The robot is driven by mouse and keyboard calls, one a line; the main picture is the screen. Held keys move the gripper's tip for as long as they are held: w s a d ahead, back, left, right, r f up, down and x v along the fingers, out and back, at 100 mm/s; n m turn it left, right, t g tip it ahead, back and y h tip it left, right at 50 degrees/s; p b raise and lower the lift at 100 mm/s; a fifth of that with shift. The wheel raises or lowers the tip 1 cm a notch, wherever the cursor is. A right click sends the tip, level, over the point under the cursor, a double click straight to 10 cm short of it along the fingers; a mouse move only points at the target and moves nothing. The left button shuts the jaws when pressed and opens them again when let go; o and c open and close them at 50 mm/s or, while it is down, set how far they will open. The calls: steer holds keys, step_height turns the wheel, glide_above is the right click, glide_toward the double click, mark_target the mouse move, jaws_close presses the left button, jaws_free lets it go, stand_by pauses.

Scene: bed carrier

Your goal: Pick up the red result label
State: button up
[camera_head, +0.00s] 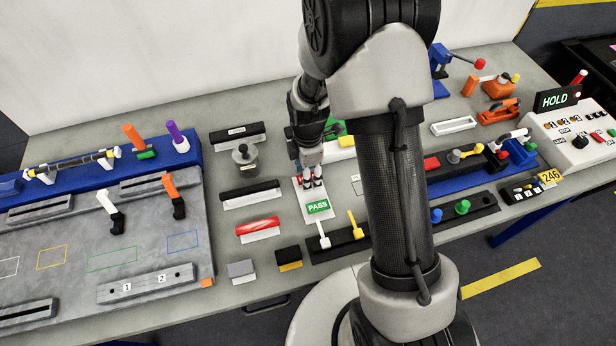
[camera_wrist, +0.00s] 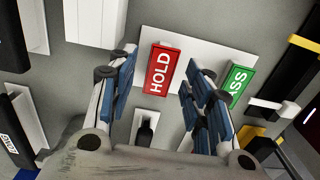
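The red result label (camera_wrist: 161,70), marked HOLD, lies on a white plate (camera_wrist: 205,55) in the wrist view. A green label (camera_wrist: 235,88), marked PASS, is on the same plate to its right. In the head view the PASS label (camera_head: 317,207) sits at the plate's near end, and my gripper (camera_head: 312,183) is over the far part, mostly hiding the red label. In the wrist view my gripper (camera_wrist: 160,72) is open and empty, with one finger on each side of the red label. The right finger partly covers the green label. I cannot tell whether the fingers touch the red label.
A red block (camera_head: 258,226) with a white base lies left of the plate. White (camera_head: 322,236) and yellow (camera_head: 354,226) levers stand at its near side. A black-topped holder (camera_head: 250,194) is to the left. My arm hides part of the bench on the right.

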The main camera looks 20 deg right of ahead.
steer(key=c, duration=0.6)
steer(key=shift+r, duration=0.15)
